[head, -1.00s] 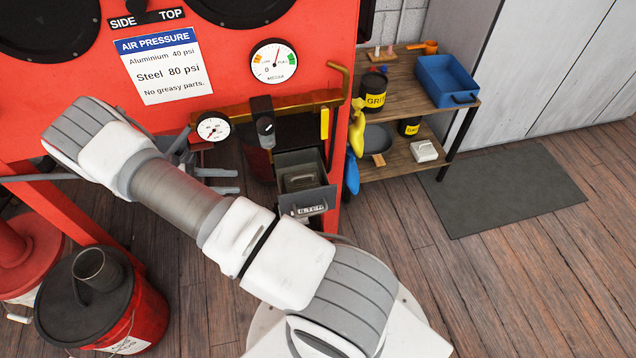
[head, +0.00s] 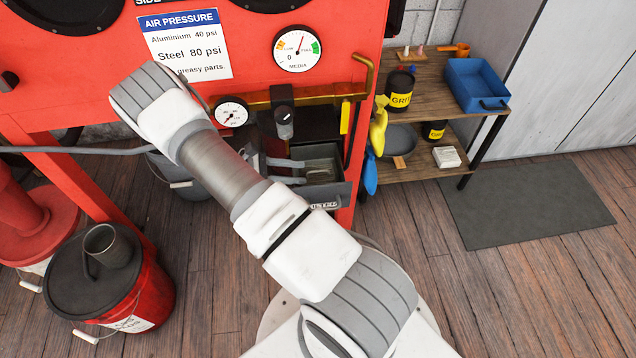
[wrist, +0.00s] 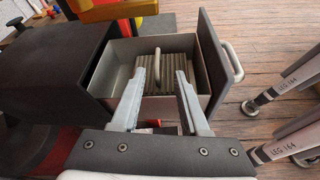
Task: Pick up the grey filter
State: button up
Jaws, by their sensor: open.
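The grey filter (wrist: 180,70) sits inside an open metal drawer (wrist: 103,78) in the wrist view. It is a ribbed block with a loop handle (wrist: 157,66) standing up from it. In the head view the filter (head: 318,168) is partly hidden by my arm and gripper. My gripper (wrist: 167,75) is open, its two fingers reaching over the near wall of the drawer. The handle shows between and beyond the fingertips, and nothing is held. I cannot tell how high the fingertips are above the filter. In the head view the fingers (head: 288,172) reach into the drawer from the left.
The drawer front with its pull (wrist: 232,62) stands at the right in the wrist view. A dark box (wrist: 55,65) is to its left. The red cabinet (head: 110,85) rises behind. A shelf (head: 425,100) stands to the right, and a red bucket (head: 150,300) at lower left.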

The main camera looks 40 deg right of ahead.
aim_at(313, 172)
jog(key=shift+b+x, duration=0.9)
jog(key=shift+x, duration=1.85)
jog(key=shift+w+d+r, duration=0.1)
jog(key=shift+w, duration=0.1)
grip_shut()
